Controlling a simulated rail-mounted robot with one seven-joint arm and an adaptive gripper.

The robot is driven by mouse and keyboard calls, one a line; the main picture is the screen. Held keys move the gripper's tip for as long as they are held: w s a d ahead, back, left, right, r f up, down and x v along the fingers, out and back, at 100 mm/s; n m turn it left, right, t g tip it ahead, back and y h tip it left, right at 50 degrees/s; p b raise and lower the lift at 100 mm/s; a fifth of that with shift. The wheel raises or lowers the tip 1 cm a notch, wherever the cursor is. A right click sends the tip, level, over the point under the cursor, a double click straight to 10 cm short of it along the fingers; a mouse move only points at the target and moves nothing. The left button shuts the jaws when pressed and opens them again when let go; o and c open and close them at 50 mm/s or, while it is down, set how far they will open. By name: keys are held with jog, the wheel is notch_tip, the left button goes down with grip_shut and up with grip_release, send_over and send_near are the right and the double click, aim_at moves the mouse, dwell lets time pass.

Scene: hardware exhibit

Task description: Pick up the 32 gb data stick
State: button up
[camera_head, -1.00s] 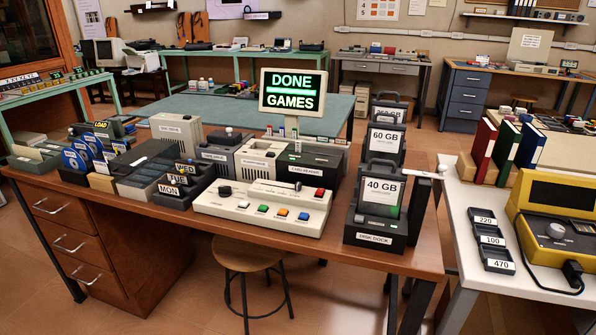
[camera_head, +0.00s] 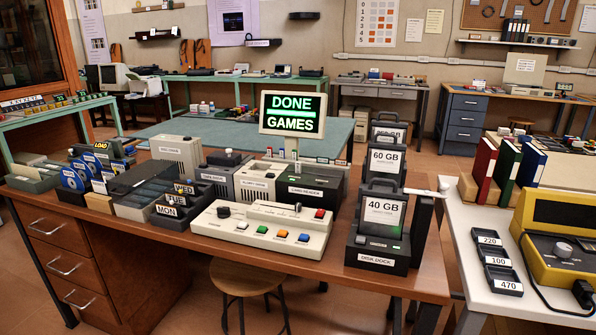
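No stick with a readable 32 GB label shows in the head view, so I cannot tell where the 32 GB data stick is. Larger drives labelled 40 GB (camera_head: 383,212) and 60 GB (camera_head: 385,162) stand upright at the right of the wooden desk (camera_head: 330,278). The 40 GB drive sits in the black disk dock (camera_head: 376,255). Small coloured pieces (camera_head: 343,162) lie behind the card reader, too small to identify. My gripper is not in view.
A beige button console (camera_head: 262,230) is at the desk's front middle, below a screen (camera_head: 292,115) reading "DONE GAMES". Floppy disks and trays (camera_head: 170,212) crowd the left. A stool (camera_head: 247,277) stands in front. A white table (camera_head: 478,285) is at right.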

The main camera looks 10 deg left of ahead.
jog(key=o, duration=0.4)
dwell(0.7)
